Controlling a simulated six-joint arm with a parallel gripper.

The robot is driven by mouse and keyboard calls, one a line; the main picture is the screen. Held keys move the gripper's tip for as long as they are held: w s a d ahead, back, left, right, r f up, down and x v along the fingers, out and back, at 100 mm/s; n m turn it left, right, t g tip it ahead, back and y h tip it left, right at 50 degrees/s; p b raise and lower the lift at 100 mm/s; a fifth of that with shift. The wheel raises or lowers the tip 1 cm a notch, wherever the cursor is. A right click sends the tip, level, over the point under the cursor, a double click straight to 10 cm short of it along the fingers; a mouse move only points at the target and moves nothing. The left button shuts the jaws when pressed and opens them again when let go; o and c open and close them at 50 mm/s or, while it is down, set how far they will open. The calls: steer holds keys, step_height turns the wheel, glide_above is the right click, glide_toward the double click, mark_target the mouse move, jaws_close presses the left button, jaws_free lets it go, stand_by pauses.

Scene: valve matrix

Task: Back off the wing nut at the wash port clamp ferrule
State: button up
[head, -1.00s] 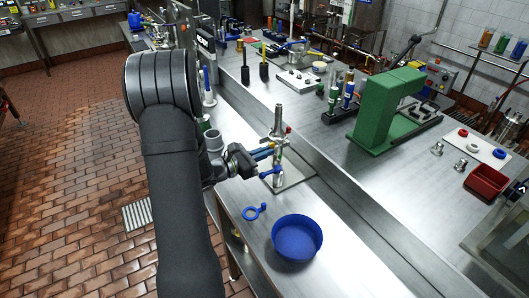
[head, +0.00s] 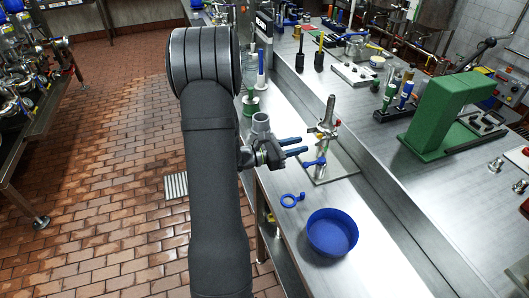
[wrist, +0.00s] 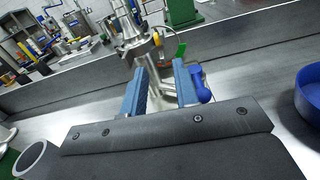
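The steel valve assembly (head: 327,118) stands upright on a plate at the bench edge; it also shows in the wrist view (wrist: 135,38), beyond my fingers. In the wrist view the blue part (wrist: 201,86) lies just right of my right finger, outside the gap. My gripper (head: 303,145) is open with two blue fingers apart, pointing at the valve stem. In the wrist view the gripper (wrist: 160,85) has nothing clearly held between its fingers.
A green block stand (head: 447,115) is on the raised bench at right. Bare steel bench lies between the valve and the step.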

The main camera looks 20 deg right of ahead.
steer(key=a, duration=1.2)
steer(key=d, duration=1.7)
steer(key=shift+s+d, duration=0.1)
steer(key=shift+d, duration=0.05)
steer(key=m, duration=0.7)
glide_toward(316, 141)
steer(key=shift+w+d+f, duration=0.1)
steer(key=shift+w+d, duration=0.1)
steer(key=shift+d, duration=0.35)
stand_by(1.9)
stand_by(1.3)
